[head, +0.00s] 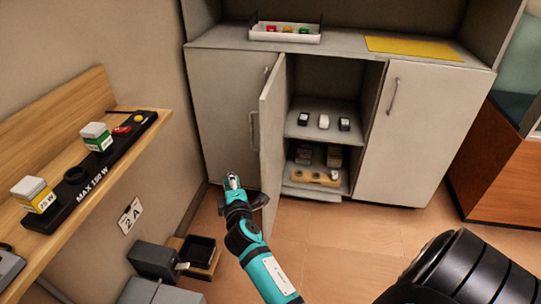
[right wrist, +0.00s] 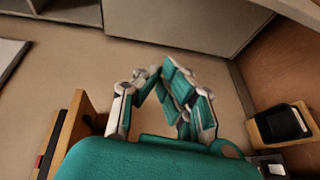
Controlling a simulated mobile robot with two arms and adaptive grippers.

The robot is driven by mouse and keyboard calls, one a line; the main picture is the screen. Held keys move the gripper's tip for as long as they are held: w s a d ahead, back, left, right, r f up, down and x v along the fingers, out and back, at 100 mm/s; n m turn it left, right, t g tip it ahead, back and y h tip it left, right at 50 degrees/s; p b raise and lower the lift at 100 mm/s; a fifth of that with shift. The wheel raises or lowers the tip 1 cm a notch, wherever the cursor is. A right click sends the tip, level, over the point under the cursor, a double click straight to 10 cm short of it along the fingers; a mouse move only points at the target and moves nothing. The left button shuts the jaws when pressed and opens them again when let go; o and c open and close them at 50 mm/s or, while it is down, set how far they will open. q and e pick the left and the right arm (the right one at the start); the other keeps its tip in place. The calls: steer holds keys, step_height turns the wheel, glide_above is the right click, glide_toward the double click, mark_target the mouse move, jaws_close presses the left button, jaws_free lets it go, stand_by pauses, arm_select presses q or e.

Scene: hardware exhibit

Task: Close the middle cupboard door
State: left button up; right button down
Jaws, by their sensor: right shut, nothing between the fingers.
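The grey cupboard has a middle door (head: 272,140) that stands open, hinged at its left and swung out toward me. Its handle (head: 253,130) shows on the outer, left-facing side. My right gripper (head: 232,181) is shut and empty. In the head view it appears low, left of the open door's free edge and in front of the closed left door (head: 225,110). I cannot tell whether it touches the middle door. In the right wrist view its fingers (right wrist: 165,95) are shut with nothing held. My left gripper is out of view.
The open compartment holds small items on its shelves (head: 318,133). The right door (head: 410,130) is closed. A wooden wall shelf (head: 105,85) is at the left, with boxes (head: 155,262) on the floor below. A wooden cabinet (head: 500,170) is at the right. Floor before the cupboard is clear.

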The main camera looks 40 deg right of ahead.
mark_target(253, 144)
steer(key=d+r+h, duration=0.2)
steer(key=d+r, duration=0.2)
steer(key=r, duration=0.2)
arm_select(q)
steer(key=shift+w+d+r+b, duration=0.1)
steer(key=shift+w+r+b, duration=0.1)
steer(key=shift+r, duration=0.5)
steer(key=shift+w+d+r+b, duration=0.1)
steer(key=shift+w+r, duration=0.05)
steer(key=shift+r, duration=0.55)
arm_select(e)
steer(key=shift+t, duration=0.3)
steer(key=shift+w+d+f, duration=0.1)
steer(key=shift+w+d, duration=0.65)
steer(key=shift+d, duration=0.4)
steer(key=shift+w+d+f, duration=0.1)
steer(key=shift+w+d, duration=0.65)
steer(key=shift+d, duration=0.35)
steer(key=shift+w+d+f, duration=0.1)
steer(key=shift+w+d, duration=0.65)
steer(key=shift+d, duration=0.4)
steer(key=shift+s, duration=0.1)
